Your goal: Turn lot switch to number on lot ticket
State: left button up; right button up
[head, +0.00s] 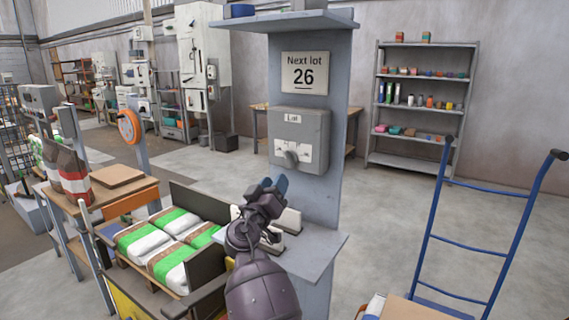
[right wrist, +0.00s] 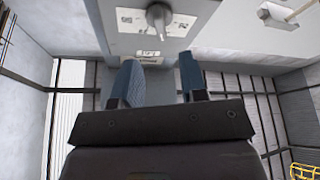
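The lot ticket (head: 304,73) on the grey post reads "Next lot 26". Below it is the lot switch, a grey box (head: 306,125) labelled "Lot" with a white plate and a dark grey knob (head: 291,158). The markings on the plate are too small to read. The knob shows at the top of the right wrist view (right wrist: 158,16). My right gripper (head: 274,184) is below and slightly left of the knob, apart from it. In the right wrist view its two blue fingers (right wrist: 162,82) are spread with nothing between them. My left gripper is out of view.
A small shelf (head: 318,252) juts from the post below the switch, with pale objects on it behind my right arm. Green and white bags (head: 172,222) lie in a bin at left. A blue hand truck (head: 480,190) stands at right.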

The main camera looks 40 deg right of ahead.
aim_at(287, 162)
jog(key=p+x, duration=0.1)
jog(key=x, duration=0.7)
grip_shut()
